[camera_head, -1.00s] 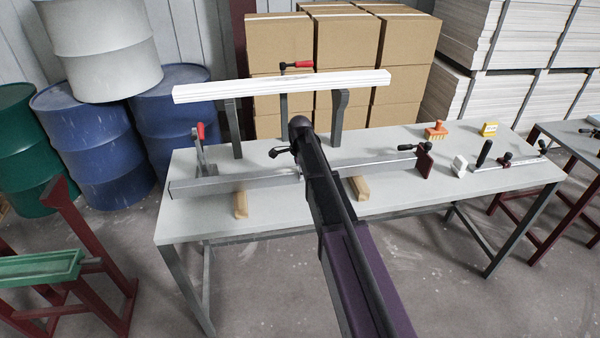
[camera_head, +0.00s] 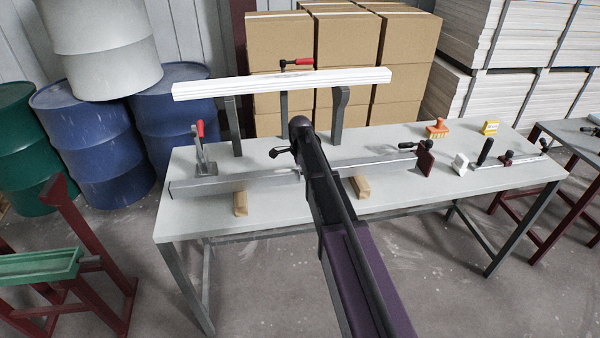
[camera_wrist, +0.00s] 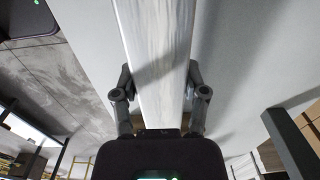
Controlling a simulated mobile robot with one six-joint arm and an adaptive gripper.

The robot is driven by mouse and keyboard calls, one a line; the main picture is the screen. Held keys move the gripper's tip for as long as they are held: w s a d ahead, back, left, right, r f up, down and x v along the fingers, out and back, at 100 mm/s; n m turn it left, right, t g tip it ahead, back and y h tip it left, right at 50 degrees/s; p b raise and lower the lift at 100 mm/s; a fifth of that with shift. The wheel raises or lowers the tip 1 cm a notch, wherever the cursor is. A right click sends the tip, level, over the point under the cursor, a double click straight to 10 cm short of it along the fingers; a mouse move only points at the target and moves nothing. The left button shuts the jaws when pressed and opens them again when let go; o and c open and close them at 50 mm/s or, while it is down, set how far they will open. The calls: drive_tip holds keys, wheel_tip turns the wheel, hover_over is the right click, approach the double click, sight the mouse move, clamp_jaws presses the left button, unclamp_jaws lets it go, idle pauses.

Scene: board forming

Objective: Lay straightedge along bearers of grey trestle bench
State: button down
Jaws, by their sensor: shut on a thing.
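The straightedge (camera_head: 225,182) is a long pale grey bar running left to right over the grey trestle bench (camera_head: 300,218). Two short wooden bearers, a left one (camera_head: 240,204) and a right one (camera_head: 361,187), stick out from under its near side. I cannot tell whether the bar touches them or is just above. My gripper is hidden behind my arm in the head view. In the wrist view my gripper (camera_wrist: 160,100) is shut on the straightedge (camera_wrist: 155,50), one finger on each side.
A toggle clamp with a red handle (camera_head: 201,150) stands behind the bar's left part. A white board (camera_head: 280,86) rests on dark posts at the bench's back. A brush (camera_head: 437,129), a yellow box (camera_head: 489,128) and a clamp (camera_head: 484,153) lie at the right. The front strip is clear.

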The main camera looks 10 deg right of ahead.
drive_tip(key=shift+f, duration=0.25)
drive_tip(key=shift+c, duration=0.2)
unclamp_jaws()
drive_tip(key=shift+r, duration=0.25)
